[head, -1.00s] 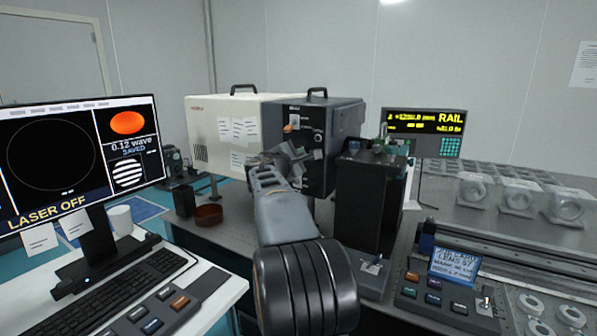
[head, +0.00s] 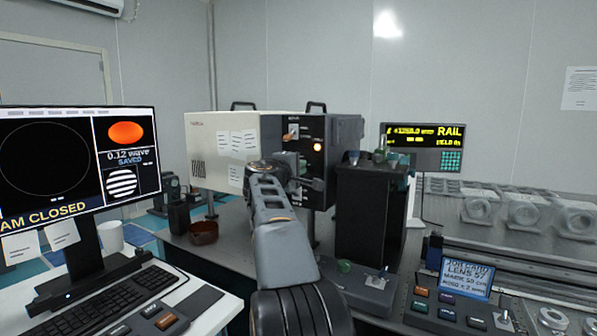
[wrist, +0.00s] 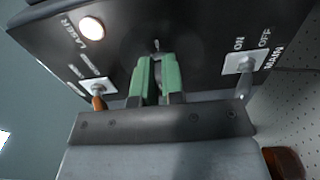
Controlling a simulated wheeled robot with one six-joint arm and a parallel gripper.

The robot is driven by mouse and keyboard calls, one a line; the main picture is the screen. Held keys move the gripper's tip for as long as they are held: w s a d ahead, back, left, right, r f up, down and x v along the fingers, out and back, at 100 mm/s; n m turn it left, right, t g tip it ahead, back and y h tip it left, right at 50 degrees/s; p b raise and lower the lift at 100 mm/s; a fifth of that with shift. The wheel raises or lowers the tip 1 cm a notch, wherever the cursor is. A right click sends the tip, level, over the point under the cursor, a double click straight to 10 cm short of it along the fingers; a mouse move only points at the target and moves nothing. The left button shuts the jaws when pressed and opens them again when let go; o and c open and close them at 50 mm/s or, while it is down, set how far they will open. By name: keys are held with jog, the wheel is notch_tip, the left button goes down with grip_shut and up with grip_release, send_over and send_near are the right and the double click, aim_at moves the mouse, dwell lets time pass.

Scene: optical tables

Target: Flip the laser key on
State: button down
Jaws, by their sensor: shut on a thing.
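The dark front panel of the laser box (head: 343,130) shows a lit round lamp (head: 318,147). In the wrist view this lamp (wrist: 91,29) glows beside the word LASER. My gripper (wrist: 157,66) has its green fingers close to the panel, shut on what seems to be the laser key (wrist: 157,46). Only a small metal bit shows at the fingertips; the rest is hidden between them. An orange-tipped lever (wrist: 98,101) on a white plate is left of the fingers, and the grey MAIN switch (wrist: 245,82) is right of them. In the head view my arm hides the panel's lower part.
The monitor (head: 75,165) at left shows "AM CLOSED", its start cut off. A tall dark box (head: 365,210) stands close to the right of my arm. A brown dish (head: 203,232) and a dark cup (head: 179,218) are left of it. The rail display (head: 424,146) stands behind.

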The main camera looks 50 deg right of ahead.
dwell(0.4)
jog(key=c, duration=1.2)
grip_release()
jog(key=shift+c, duration=0.2)
jog(key=shift+a, duration=0.1)
jog(key=v, duration=1.3)
jog(key=shift+a, duration=0.3)
